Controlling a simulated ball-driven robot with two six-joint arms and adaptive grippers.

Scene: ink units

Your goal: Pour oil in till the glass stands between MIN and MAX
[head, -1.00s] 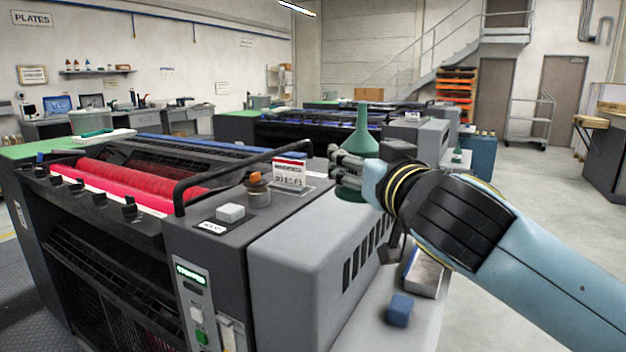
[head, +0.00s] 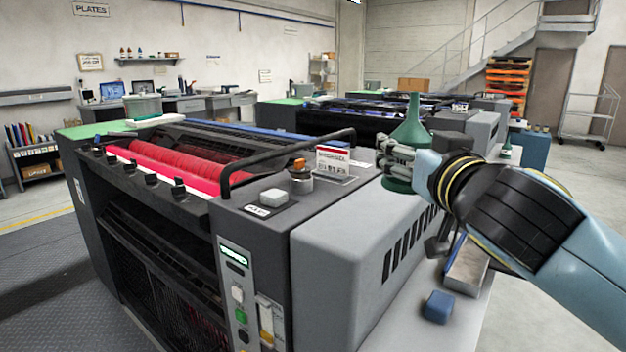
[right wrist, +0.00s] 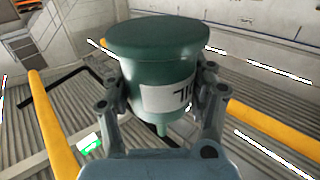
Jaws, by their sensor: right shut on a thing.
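A dark green oil can (head: 411,132) with a tall narrow spout stands upright in my right gripper (head: 396,158), above the grey housing of the press. In the right wrist view the can (right wrist: 160,65) sits between both fingers, its white label partly showing. The level glass seems to be the narrow strip with a yellow part (head: 266,318) on the press's front panel; its marks are too small to read. An orange-topped metal cylinder (head: 299,180) stands on the press top, left of the can. My left gripper is out of view.
A pale block (head: 273,197) and a red-and-white sign (head: 333,160) are on the press top. A blue block (head: 438,306) and a tray (head: 466,268) lie on the lower ledge. Open floor lies to the right.

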